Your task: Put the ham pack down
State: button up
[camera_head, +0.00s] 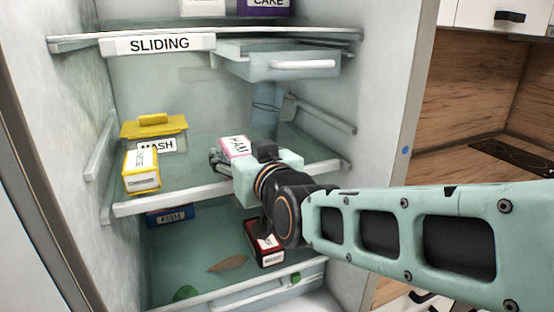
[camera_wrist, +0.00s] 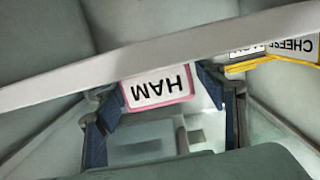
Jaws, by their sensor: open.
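The ham pack (camera_head: 235,146) is a pink-edged box with a white HAM label. It is at the middle glass shelf (camera_head: 205,172) of the fridge, toward the right; its underside is hidden. In the wrist view the ham pack (camera_wrist: 157,88) shows its label upside down between the fingers. My gripper (camera_head: 226,160) is at the pack, above the front part of the shelf. Its dark blue fingers are apart, one on each side of the pack in the wrist view (camera_wrist: 160,100). I cannot tell whether either finger touches it.
On the same shelf, a yellow cheese box (camera_head: 141,170) and a yellow-lidded mash container (camera_head: 155,133) stand left. A clear glass (camera_head: 265,105) stands behind. A sliding drawer (camera_head: 285,65) hangs above. Below are a blue fish pack (camera_head: 171,216) and a dark red box (camera_head: 265,245).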

jog(key=v, duration=1)
jog(key=shift+s, duration=0.2)
jog(key=s+d+f+m+g+h, duration=0.2)
jog(key=s+d+f+g+h, duration=0.1)
jog(key=d+f, duration=0.5)
jog(key=s+d+f+m+g+h, duration=0.3)
jog(key=s+d+f+g, duration=0.3)
jog(key=s+d+f, duration=0.2)
jog(key=d+f+h, duration=0.1)
jog(key=d, duration=0.1)
jog(key=shift+s+d, duration=0.15)
jog(key=shift+d, duration=0.25)
